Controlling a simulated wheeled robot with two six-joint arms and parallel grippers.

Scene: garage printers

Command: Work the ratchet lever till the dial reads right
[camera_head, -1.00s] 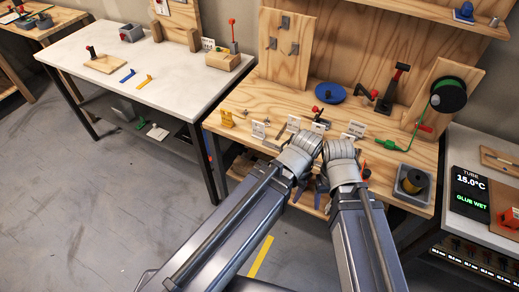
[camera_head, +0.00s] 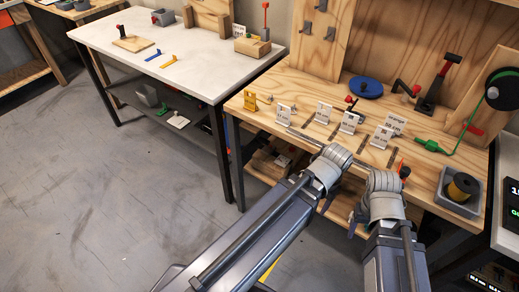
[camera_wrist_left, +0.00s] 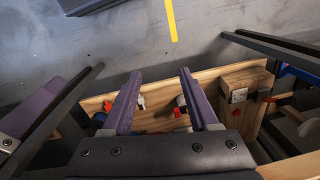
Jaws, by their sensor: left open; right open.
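A black lever with a red tip (camera_head: 438,80) stands upright on the wooden bench at the right. A second, thin red-topped lever (camera_head: 265,16) stands by a wooden block on the white table. I cannot tell which is the ratchet lever, and no readable dial shows. My right gripper (camera_head: 357,220) is low in front of the bench's front edge, mostly hidden by its arm, away from both levers. My left gripper is mostly hidden behind its arm in the head view; in the left wrist view its purple fingers (camera_wrist_left: 158,92) are apart with nothing held between them.
The wooden bench (camera_head: 275,122) carries several white label cards, a blue disc (camera_head: 365,87), a green-corded spool (camera_head: 505,90) and a grey bin (camera_head: 460,190). The white table (camera_head: 120,65) stands to the left. The grey floor (camera_head: 110,200) at left is clear.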

